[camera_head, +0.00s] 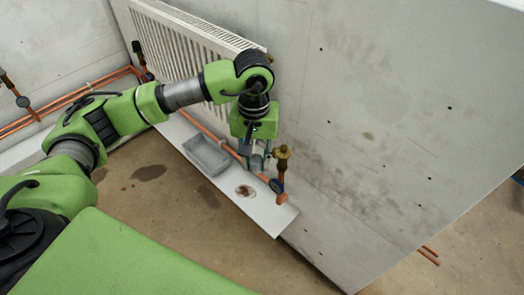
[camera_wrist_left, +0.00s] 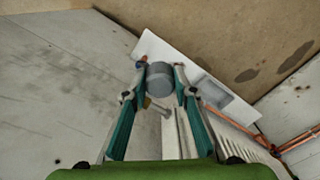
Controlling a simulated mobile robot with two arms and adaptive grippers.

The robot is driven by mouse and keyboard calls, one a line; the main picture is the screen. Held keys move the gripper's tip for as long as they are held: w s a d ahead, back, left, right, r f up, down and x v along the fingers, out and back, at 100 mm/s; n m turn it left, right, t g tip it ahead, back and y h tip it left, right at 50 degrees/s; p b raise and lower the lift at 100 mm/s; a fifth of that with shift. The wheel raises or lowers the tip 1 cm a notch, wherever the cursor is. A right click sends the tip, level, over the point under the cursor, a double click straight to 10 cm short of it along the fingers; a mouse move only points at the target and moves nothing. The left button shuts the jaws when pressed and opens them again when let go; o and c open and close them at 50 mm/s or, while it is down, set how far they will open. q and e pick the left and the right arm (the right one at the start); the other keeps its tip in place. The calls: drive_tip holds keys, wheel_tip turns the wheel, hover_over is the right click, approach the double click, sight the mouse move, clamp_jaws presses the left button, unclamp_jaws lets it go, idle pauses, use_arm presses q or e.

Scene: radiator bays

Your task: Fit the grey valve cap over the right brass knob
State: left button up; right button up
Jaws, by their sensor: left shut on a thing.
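My left gripper (camera_head: 257,160) is shut on the grey valve cap (camera_wrist_left: 160,77), which sits between both fingertips in the left wrist view. In the head view the fingers largely hide the cap. The right brass knob (camera_head: 282,153) stands upright on a copper pipe, just right of the gripper and apart from it. In the left wrist view a small brass-coloured part (camera_wrist_left: 147,102) shows beside the cap, mostly hidden by the left finger. My right gripper is in neither view.
A white board (camera_head: 262,211) runs below the radiator (camera_head: 185,40), carrying a grey tray (camera_head: 196,146) and a reddish-brown mark (camera_head: 245,191). A blue-faced round part (camera_head: 276,186) sits low on the right pipe. The concrete wall (camera_head: 375,110) stands close behind the knob.

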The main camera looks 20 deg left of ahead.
use_arm(q)
drive_tip(key=shift+w+a+r, duration=0.15)
drive_tip(key=shift+w+r, duration=0.45)
drive_tip(key=shift+r, duration=0.1)
drive_tip(key=shift+w+r+n, duration=0.3)
drive_tip(key=shift+w+r, duration=0.05)
drive_tip(key=shift+w, duration=0.05)
drive_tip(key=w, duration=0.1)
hover_over(284, 147)
drive_tip(key=s, duration=0.2)
drive_tip(key=shift+a+f, duration=0.3)
drive_tip(key=shift+f, duration=0.5)
drive_tip(key=shift+w+d+f+b, duration=0.15)
drive_tip(key=shift+w+f+b, duration=0.25)
drive_tip(key=shift+w, duration=0.1)
drive_tip(key=shift+w+d+f+b, duration=0.15)
drive_tip(key=shift+w+f+b, duration=0.15)
drive_tip(key=shift+w+f, duration=0.15)
drive_tip(key=shift+w+f+b, duration=0.1)
drive_tip(key=shift+f+b, duration=0.45)
drive_tip(key=shift+b, duration=0.05)
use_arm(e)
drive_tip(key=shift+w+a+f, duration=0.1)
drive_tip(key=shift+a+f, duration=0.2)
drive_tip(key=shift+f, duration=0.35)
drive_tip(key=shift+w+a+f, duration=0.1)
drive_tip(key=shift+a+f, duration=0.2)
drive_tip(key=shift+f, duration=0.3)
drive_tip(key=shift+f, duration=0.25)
